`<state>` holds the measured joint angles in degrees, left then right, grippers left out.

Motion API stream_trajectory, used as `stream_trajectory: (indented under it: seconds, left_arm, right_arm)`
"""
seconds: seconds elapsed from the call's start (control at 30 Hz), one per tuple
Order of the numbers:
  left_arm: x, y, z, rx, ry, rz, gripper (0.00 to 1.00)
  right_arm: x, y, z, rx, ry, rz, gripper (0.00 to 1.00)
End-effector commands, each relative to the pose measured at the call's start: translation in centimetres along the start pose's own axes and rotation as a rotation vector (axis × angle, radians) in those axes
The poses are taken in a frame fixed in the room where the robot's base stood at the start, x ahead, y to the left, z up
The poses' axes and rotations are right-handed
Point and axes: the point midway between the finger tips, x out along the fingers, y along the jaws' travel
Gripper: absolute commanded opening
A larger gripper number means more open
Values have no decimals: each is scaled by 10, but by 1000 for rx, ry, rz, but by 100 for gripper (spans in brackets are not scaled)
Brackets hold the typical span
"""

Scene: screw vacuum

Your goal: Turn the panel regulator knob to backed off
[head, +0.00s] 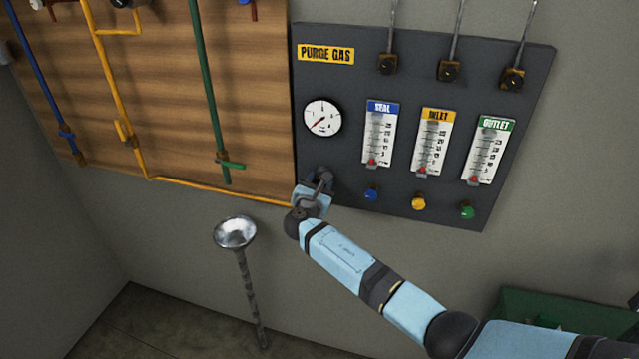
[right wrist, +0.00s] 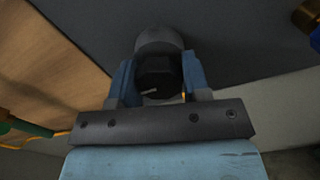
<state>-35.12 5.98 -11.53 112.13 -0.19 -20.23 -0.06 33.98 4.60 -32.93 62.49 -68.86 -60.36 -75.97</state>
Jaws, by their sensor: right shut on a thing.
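The dark purge gas panel (head: 340,65) is on the wall in the head view, with a round white gauge (head: 322,118) at its left. My right gripper (head: 318,184) is at the panel's lower left, below the gauge. In the right wrist view my right gripper (right wrist: 158,80) is shut on the black regulator knob (right wrist: 158,78), with one blue finger on each side. A grey rounded body (right wrist: 158,40) shows behind the knob. In the head view the gripper mostly hides the knob. My left gripper is not in view.
Blue (head: 371,194), yellow (head: 418,203) and green (head: 467,212) knobs sit along the panel's lower edge, right of my gripper. A yellow pipe (head: 220,191) runs toward the panel from the left. A metal funnel-shaped stand (head: 236,233) is at the lower left.

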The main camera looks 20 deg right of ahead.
Motion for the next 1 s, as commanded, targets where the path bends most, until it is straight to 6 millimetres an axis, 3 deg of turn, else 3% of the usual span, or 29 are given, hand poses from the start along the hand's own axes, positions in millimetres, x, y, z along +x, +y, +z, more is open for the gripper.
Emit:
stream_trajectory:
  seconds: [0.3,0.33,0.43,0.77,1.0]
  left_arm:
    - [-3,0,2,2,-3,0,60]
    - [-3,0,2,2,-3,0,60]
    - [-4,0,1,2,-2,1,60]
    - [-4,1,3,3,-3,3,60]
    - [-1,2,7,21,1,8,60]
  right_arm:
    - [0,0,-1,-4,1,0,20]
    - [0,0,-1,-4,1,0,48]
    - [0,0,-1,-3,1,0,69]
    - [-4,0,-1,-2,1,0,69]
    - [-43,-1,-4,1,2,2,69]
